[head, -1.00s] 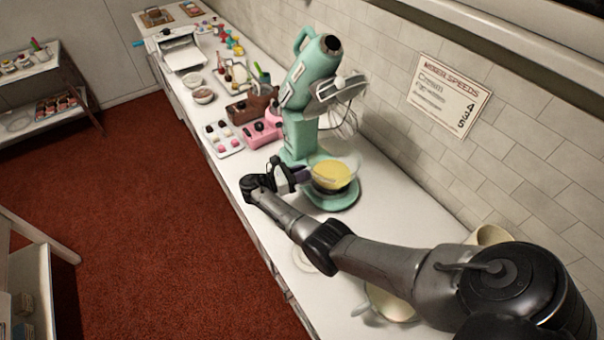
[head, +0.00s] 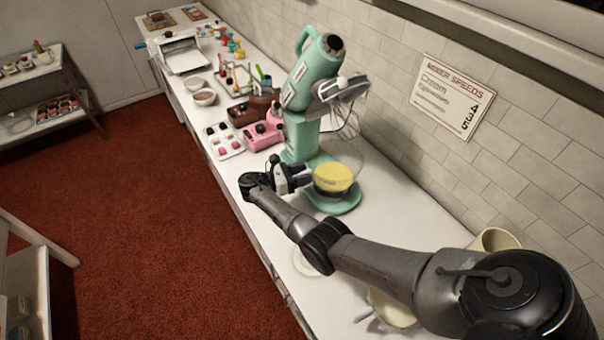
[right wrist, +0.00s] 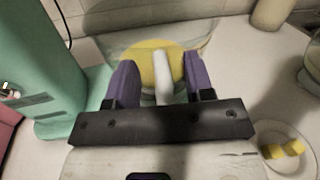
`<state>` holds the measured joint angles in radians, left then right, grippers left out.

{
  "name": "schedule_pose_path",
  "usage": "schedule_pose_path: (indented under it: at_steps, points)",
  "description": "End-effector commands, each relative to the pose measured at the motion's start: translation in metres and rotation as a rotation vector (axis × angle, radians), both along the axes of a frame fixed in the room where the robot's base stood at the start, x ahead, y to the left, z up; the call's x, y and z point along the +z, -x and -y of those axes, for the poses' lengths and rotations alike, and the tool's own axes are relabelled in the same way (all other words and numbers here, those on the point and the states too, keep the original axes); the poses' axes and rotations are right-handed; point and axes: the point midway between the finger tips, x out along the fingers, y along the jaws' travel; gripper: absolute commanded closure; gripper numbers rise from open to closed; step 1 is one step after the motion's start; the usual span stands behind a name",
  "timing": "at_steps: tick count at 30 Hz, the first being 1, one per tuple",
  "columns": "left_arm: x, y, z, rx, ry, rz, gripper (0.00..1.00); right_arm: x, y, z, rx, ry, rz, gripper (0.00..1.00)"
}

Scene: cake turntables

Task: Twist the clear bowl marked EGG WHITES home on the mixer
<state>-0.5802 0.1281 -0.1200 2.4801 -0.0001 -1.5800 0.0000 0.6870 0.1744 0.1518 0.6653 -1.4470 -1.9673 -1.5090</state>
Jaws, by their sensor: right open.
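The teal mixer (head: 310,85) stands on the counter with its head tilted up and the whisk raised. A clear bowl (head: 347,163) with yellow contents sits on the mixer's round base (head: 345,207). I cannot read any marking on it. My right gripper (head: 303,178) is at the bowl's left side in the head view. In the right wrist view, its purple fingers (right wrist: 160,65) are open, one on each side of the bowl's white upright handle (right wrist: 163,78). The clear bowl (right wrist: 202,50) shows just beyond the fingers. My left gripper is not in view.
A pink box (head: 262,137) and a tray of sweets (head: 225,141) lie left of the mixer. A cream bowl (head: 392,308) and a cream container (head: 494,239) stand near my right arm. A small plate with yellow pieces (right wrist: 285,150) lies close to the gripper.

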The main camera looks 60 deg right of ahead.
Motion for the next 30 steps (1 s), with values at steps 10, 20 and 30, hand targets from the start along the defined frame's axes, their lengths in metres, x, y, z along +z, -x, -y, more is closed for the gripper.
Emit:
schedule_pose_path:
  at_steps: [10,20,30]
  points:
    - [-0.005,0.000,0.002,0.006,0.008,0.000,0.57,-0.001,-0.007,-0.008,0.001,0.000,0.001,0.52]
    - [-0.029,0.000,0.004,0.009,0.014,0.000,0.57,-0.004,-0.043,-0.058,-0.003,-0.006,0.002,0.52]
    - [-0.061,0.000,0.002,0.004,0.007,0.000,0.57,-0.005,-0.067,-0.091,0.000,-0.004,0.002,0.52]
